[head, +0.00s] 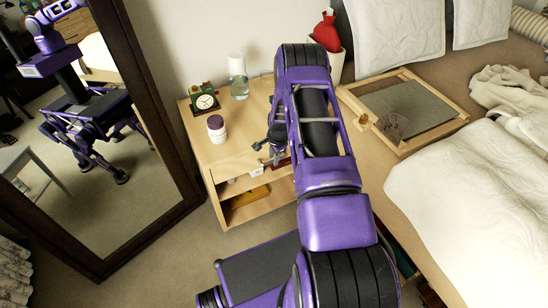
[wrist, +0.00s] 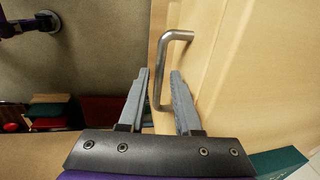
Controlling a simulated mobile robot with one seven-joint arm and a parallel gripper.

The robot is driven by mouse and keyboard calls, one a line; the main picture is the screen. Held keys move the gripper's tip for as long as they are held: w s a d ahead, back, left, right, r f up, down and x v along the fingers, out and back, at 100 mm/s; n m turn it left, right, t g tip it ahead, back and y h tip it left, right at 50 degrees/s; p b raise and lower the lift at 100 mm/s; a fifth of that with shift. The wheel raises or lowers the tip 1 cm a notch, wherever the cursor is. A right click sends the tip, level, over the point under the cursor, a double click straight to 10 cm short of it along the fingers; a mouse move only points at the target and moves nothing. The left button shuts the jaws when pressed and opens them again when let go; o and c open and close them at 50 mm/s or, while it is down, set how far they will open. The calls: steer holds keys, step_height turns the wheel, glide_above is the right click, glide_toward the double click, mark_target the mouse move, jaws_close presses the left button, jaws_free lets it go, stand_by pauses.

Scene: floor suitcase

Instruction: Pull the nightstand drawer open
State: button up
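The light wood nightstand (head: 228,150) stands left of the bed in the head view, partly hidden behind my arm. In the wrist view, the pale drawer front (wrist: 215,55) carries a silver bar handle (wrist: 161,55). My gripper (wrist: 160,72) is open, with one finger on each side of the handle's bar. Gaps show between the bar and the fingers, so it is not gripped. In the head view, my gripper (head: 270,155) is at the nightstand's front, small and partly covered. The handle is hidden there, and I cannot tell whether the drawer is fully closed.
A clock (head: 205,101), a lidded jar (head: 216,128) and a glass bottle (head: 238,78) stand on the nightstand. A framed mirror (head: 150,110) leans at left. The bed holds a wooden tray (head: 440,131). Bare carpet (head: 170,260) lies in front at left.

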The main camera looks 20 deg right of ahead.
jaws_close()
stand_by(1.2)
